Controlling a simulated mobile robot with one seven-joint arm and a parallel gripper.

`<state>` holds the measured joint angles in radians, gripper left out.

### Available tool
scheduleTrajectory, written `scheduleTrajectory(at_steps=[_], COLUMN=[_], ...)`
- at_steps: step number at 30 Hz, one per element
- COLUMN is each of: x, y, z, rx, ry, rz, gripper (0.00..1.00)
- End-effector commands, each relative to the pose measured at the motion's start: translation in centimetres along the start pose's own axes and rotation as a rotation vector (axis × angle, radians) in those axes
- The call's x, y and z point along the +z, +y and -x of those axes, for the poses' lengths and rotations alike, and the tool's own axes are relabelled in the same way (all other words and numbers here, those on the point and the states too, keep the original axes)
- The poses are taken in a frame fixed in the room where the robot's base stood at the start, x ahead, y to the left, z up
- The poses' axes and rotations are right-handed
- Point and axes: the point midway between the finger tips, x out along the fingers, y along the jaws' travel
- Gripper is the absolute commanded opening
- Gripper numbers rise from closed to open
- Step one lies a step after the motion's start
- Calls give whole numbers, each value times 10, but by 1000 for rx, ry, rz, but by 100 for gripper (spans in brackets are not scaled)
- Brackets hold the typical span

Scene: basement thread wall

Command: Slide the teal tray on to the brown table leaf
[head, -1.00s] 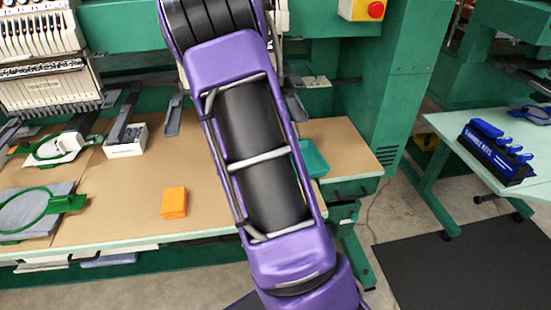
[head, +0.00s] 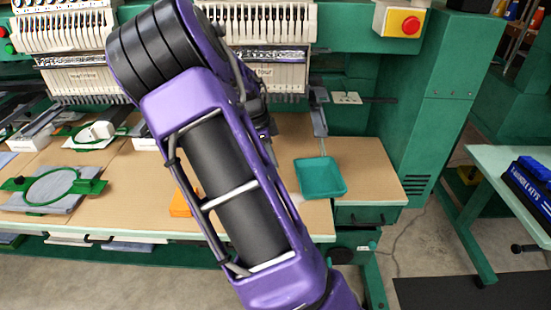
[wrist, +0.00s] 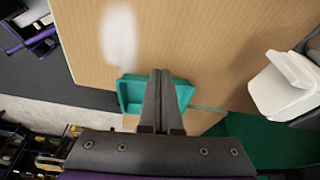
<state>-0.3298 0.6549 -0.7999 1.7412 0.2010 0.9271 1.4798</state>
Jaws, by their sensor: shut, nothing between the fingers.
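The teal tray (head: 321,178) is a shallow square dish on the brown worktop, close to where the brown table leaf (head: 378,182) begins at the right. It looks empty. In the wrist view the tray (wrist: 130,92) shows on both sides of my gripper (wrist: 160,75), whose two dark fingers are together and hide its middle. The fingers hold nothing; I cannot tell whether they touch the tray. In the head view my purple arm hides the gripper. A small brown patch, seemingly the leaf (wrist: 200,122), shows below the tray in the wrist view.
An orange block (head: 180,204) is partly behind my arm. Green embroidery hoops (head: 50,186) lie at the left. Sewing heads (head: 265,65) and a green machine column (head: 432,115) stand behind. A side table (head: 510,185) is at the right, across a floor gap.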

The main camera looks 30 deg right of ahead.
Motion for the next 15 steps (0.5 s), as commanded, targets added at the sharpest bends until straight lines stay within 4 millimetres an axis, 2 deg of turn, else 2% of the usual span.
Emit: scheduleTrajectory(at_steps=[1, 9, 15], x=[0, 0, -28], y=[1, 1, 0], z=[-15, -72, -77], rx=[6, 4, 2], ry=[1, 1, -1], rz=[0, 1, -1], gripper=[0, 0, 0])
